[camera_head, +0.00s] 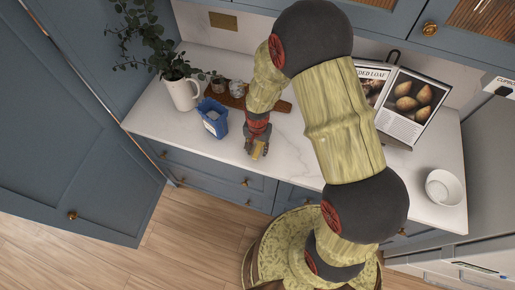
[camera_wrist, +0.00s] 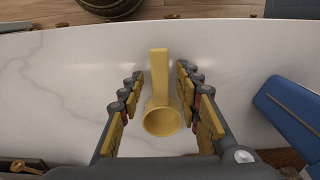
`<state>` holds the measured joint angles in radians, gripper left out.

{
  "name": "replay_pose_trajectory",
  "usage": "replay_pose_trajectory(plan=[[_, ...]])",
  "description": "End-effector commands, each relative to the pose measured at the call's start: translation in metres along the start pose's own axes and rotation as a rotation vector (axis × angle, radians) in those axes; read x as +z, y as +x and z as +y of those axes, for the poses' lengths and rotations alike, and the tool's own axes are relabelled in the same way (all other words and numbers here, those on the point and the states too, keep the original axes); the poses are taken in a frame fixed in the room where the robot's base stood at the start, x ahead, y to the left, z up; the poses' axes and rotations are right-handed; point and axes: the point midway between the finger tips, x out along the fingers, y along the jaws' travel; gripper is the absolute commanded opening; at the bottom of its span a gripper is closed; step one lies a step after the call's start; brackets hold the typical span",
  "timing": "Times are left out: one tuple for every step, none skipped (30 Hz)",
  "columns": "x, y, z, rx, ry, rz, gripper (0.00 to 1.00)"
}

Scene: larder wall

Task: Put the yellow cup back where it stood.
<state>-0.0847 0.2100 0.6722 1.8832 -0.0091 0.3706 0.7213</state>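The yellow cup (camera_wrist: 162,121) shows in the wrist view with its round mouth facing the camera and a long flat yellow part extending up the picture. It is over the white marble counter (camera_wrist: 75,75). My gripper (camera_wrist: 164,85) has its fingers apart, one on each side of the cup, with gaps visible beside the cup. In the head view my gripper (camera_head: 257,149) is low over the counter near its front edge. A small yellow patch shows there, but I cannot tell cup from finger pads.
A blue container (camera_head: 212,118) stands left of my gripper; it also shows at right in the wrist view (camera_wrist: 290,104). Behind are a wooden board (camera_head: 280,105) and a white jug with a plant (camera_head: 183,94). An open book (camera_head: 408,105) and white bowl (camera_head: 444,187) are at right.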

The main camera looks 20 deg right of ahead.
Motion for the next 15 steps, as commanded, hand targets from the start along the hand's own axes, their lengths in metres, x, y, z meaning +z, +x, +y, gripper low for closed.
replay_pose_trajectory(plan=[[0.000, -0.001, 0.000, 0.000, 0.000, 0.000, 0.34], [0.000, -0.002, 0.000, 0.000, 0.000, 0.000, 0.34], [0.000, -0.004, 0.000, 0.000, 0.000, 0.000, 0.34], [-0.001, -0.006, 0.000, -0.001, 0.000, 0.001, 0.34], [-0.001, -0.009, -0.001, -0.002, 0.000, 0.002, 0.34], [-0.001, -0.014, -0.001, -0.002, 0.000, 0.002, 0.34], [-0.001, -0.018, -0.001, -0.002, 0.000, 0.002, 0.34], [-0.001, -0.024, -0.001, -0.002, 0.000, 0.003, 0.34], [-0.001, -0.032, -0.001, -0.002, 0.000, 0.003, 0.34], [-0.001, -0.038, -0.001, -0.003, 0.000, 0.003, 0.34], [-0.001, -0.044, -0.001, -0.003, 0.000, 0.004, 0.34], [-0.001, -0.053, -0.001, -0.003, 0.000, 0.004, 0.34], [-0.001, -0.060, -0.001, -0.003, 0.000, 0.004, 0.34], [-0.001, -0.066, -0.001, -0.003, 0.000, 0.004, 0.34], [-0.001, -0.074, -0.001, -0.003, 0.000, 0.004, 0.34]])
